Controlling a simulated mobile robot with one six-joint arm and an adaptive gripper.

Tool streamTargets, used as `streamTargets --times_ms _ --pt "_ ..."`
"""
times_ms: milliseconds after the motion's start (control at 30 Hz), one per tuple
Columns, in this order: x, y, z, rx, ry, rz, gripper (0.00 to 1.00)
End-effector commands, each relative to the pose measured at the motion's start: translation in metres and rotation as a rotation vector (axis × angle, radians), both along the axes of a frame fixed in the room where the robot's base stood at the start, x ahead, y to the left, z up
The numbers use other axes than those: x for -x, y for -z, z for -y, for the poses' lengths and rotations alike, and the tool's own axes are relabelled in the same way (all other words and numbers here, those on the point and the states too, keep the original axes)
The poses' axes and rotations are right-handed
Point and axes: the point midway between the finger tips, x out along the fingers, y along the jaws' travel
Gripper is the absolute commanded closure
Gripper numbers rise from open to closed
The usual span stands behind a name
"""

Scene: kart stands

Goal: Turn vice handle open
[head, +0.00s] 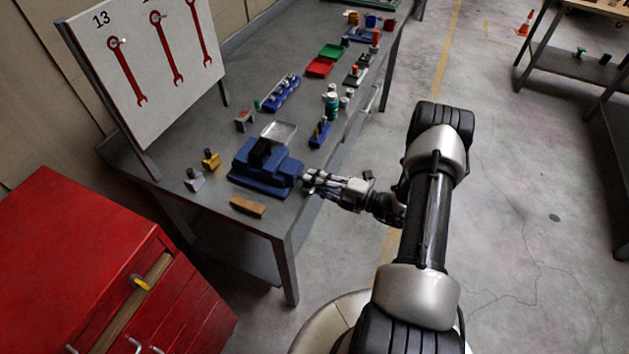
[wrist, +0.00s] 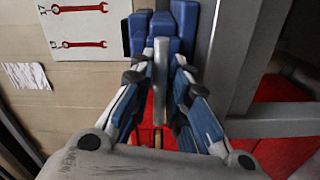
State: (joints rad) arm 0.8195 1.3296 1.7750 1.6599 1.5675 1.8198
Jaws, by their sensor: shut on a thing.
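The blue vice (head: 262,180) stands on the workbench at its near end. In the wrist view the vice (wrist: 184,20) is at the top middle. Its handle (wrist: 160,82) is a grey bar that runs up and down the picture between my fingers. My gripper (head: 312,180) is at the vice's right side, over the bench edge. In the wrist view my gripper (wrist: 160,66) has a finger on each side of the handle and is shut on it. In the head view my fingers hide most of the handle.
The workbench (head: 219,188) holds a wooden block (head: 248,207), a yellow piece (head: 210,159) and a blue rack (head: 281,93). A red tool cabinet (head: 80,260) stands at the left. A board with red wrenches (head: 145,65) stands behind.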

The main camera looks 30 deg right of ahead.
Motion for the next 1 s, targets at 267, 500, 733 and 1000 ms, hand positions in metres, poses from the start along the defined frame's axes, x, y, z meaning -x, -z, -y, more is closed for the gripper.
streamTargets --times_ms 267,500,733,1000 --pt "0.001 0.001 -0.001 -0.002 -0.001 -0.004 0.75" --pt "0.0 0.0 0.0 0.0 -0.001 -0.001 0.63" --pt "0.0 0.0 0.0 0.0 0.0 0.0 0.63" --pt "0.025 0.0 0.021 0.001 0.006 0.0 0.63"
